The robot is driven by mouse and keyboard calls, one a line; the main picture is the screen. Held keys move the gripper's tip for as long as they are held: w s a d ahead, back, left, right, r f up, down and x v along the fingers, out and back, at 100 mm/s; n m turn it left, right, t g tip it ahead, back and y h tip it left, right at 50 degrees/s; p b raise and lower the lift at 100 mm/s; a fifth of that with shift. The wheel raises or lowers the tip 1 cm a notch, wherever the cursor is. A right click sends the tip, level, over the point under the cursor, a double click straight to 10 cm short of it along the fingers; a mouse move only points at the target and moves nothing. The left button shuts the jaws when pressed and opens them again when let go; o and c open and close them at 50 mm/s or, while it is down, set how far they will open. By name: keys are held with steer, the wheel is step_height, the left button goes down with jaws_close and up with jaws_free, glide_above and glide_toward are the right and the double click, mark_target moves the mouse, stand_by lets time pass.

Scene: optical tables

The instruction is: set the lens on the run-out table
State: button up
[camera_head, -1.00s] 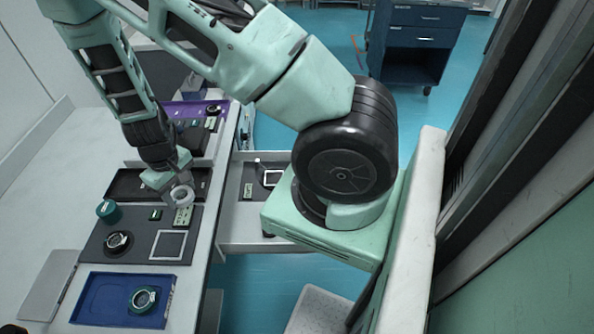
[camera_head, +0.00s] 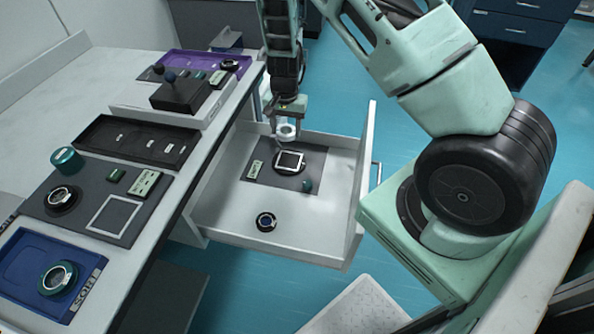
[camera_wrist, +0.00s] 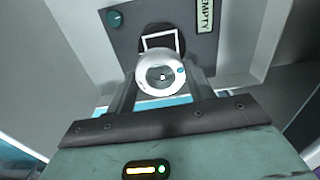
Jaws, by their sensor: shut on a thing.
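My gripper (camera_head: 287,122) is shut on the lens (camera_head: 287,132), a pale ring with a clear centre. In the wrist view the lens (camera_wrist: 160,74) sits between the fingertips, with a small blue spot on its rim. They hang above the back of the run-out table (camera_head: 222,205), a white pulled-out tray. On it lies a grey mat (camera_head: 270,176) with a white square outline (camera_head: 290,160), darkened around it. In the wrist view the lens covers the lower part of this outline (camera_wrist: 160,40). The lens appears above the mat; the exact gap is unclear.
A label (camera_wrist: 206,14) reading EMPTY and a teal knob (camera_head: 307,185) are on the mat. A dark-rimmed lens (camera_head: 266,221) lies in front of it. The left bench holds a blue tray (camera_head: 25,262), another outlined mat (camera_head: 88,182) and a black tray (camera_head: 137,139).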

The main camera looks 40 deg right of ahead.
mark_target(289, 161)
steer(key=f+m+b, duration=0.1)
steer(key=w+d+f+b, duration=0.1)
steer(key=f, duration=0.1)
steer(key=d+f+m+b, duration=0.1)
steer(key=shift+w+f+m, duration=0.2)
steer(key=shift+w+m, duration=0.1)
step_height(289, 161, down, 10)
steer(key=shift+r+b, duration=0.15)
steer(key=shift+b, duration=0.15)
steer(key=o, duration=1)
